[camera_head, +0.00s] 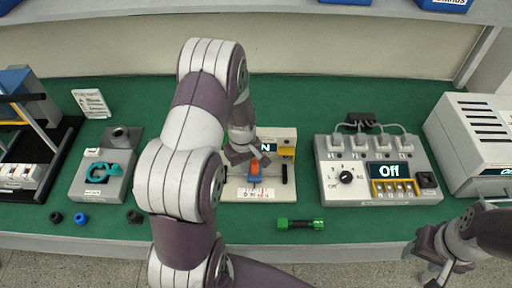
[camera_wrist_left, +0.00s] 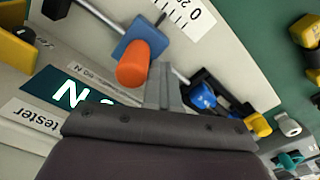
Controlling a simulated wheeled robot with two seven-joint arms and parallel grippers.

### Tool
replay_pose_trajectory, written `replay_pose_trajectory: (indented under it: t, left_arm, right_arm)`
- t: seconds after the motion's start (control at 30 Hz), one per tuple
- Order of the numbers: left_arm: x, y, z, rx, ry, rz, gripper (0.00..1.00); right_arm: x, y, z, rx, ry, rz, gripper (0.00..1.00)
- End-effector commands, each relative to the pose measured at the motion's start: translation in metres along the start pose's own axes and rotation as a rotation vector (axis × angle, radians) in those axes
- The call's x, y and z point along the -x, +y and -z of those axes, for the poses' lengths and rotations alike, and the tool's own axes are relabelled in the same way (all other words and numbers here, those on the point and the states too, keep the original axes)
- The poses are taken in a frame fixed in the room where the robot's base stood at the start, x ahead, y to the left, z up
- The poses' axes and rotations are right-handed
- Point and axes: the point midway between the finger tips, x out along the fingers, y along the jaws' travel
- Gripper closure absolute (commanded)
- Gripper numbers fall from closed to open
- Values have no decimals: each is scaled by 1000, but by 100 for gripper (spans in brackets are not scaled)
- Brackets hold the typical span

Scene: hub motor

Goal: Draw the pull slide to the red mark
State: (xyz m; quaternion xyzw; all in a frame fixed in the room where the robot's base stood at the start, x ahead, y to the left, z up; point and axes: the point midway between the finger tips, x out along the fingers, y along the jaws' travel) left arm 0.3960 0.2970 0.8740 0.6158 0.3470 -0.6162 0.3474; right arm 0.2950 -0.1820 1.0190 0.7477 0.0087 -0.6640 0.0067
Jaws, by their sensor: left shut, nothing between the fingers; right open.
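In the left wrist view the orange knob (camera_wrist_left: 140,65) and blue block (camera_wrist_left: 143,32) are close and large. A white scale strip (camera_wrist_left: 190,14) lies beside the rod; I cannot make out a red mark. My left gripper (camera_head: 262,160) is shut and empty. Its fingers (camera_wrist_left: 163,82) are right beside the knob; I cannot tell whether they touch it. My right gripper (camera_head: 428,268) is open and empty at the lower right, away from the tester.
A grey switch box (camera_head: 330,190) reading "Off" stands to the right. A grey fixture with a teal part (camera_head: 97,171) stands left. My left arm hides part of the green mat.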

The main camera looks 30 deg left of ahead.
Motion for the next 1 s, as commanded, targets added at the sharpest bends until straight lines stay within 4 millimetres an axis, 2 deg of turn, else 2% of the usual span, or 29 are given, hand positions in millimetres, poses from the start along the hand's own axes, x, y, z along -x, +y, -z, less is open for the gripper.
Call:
replay_pose_trajectory:
  t: [1.0]
  left_arm:
    - [1, 19, -10, 0, 2, -3, 100]
  right_arm:
    - [2, 0, 0, 0, 0, 0, 50]
